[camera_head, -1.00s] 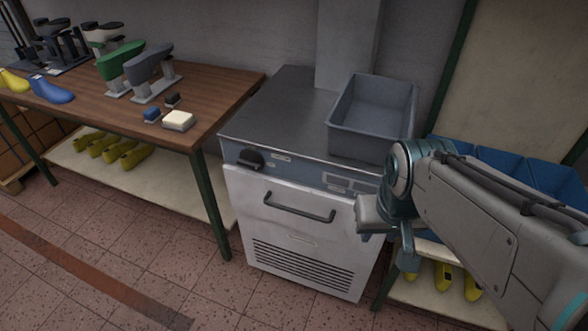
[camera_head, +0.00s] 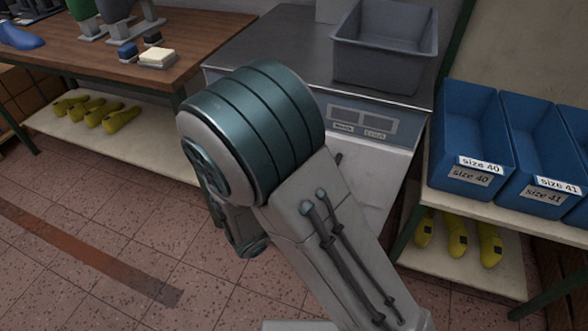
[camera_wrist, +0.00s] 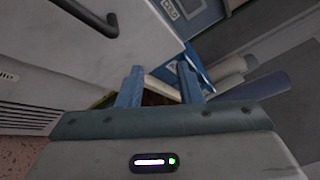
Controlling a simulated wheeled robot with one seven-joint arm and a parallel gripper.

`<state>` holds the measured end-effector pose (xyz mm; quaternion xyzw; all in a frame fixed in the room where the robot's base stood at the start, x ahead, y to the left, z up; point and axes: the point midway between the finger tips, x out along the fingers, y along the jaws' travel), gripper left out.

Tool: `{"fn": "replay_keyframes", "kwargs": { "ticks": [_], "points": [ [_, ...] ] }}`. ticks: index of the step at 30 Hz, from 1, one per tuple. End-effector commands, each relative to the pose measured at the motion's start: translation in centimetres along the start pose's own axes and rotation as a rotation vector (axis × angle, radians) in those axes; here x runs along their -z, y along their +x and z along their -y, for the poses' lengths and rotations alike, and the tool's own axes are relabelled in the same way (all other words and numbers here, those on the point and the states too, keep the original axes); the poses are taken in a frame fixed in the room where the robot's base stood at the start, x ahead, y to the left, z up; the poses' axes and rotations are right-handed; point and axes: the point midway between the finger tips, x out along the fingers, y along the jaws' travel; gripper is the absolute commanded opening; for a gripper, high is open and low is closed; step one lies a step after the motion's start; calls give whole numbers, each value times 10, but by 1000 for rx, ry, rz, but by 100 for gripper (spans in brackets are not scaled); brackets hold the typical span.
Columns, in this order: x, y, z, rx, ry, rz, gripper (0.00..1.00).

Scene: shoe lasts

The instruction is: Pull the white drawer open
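The white drawer front (camera_head: 372,178) is below the grey metal cabinet top in the head view. My arm hides most of it, including most or all of the handle. In the wrist view, the white front (camera_wrist: 120,50) fills the upper left, with the dark bar handle (camera_wrist: 92,16) near the top edge. My gripper (camera_wrist: 160,84) is open and empty, its two blue fingers apart. The handle lies up and left of the fingers in that view, not between them. The head view does not show the fingers clearly.
A grey bin (camera_head: 385,50) sits on the cabinet top. Blue bins marked size 40 (camera_head: 470,135) and size 41 (camera_head: 545,150) stand on the rack at right, above yellow lasts (camera_head: 457,238). A wooden workbench (camera_head: 100,70) is at left. Tiled floor at lower left is clear.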

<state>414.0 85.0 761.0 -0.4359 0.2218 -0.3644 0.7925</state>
Motion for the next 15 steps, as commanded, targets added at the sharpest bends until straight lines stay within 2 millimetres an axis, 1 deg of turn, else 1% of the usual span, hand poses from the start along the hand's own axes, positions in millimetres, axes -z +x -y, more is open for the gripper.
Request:
{"fn": "replay_keyframes", "kwargs": {
  "ticks": [1, 3, 6, 9, 11, 13, 15],
  "points": [
    [-2, -14, -30, 2, -109, 117, 33],
    [-13, -34, -55, 15, -236, 262, 33],
    [-23, -58, -81, 39, -370, 423, 33],
    [-28, -75, -97, 61, -450, 525, 33],
    [-30, -81, -102, 69, -475, 559, 33],
    [-33, -82, -105, 73, -490, 579, 33],
    [-37, -78, -106, 75, -493, 583, 33]
  ]
}}
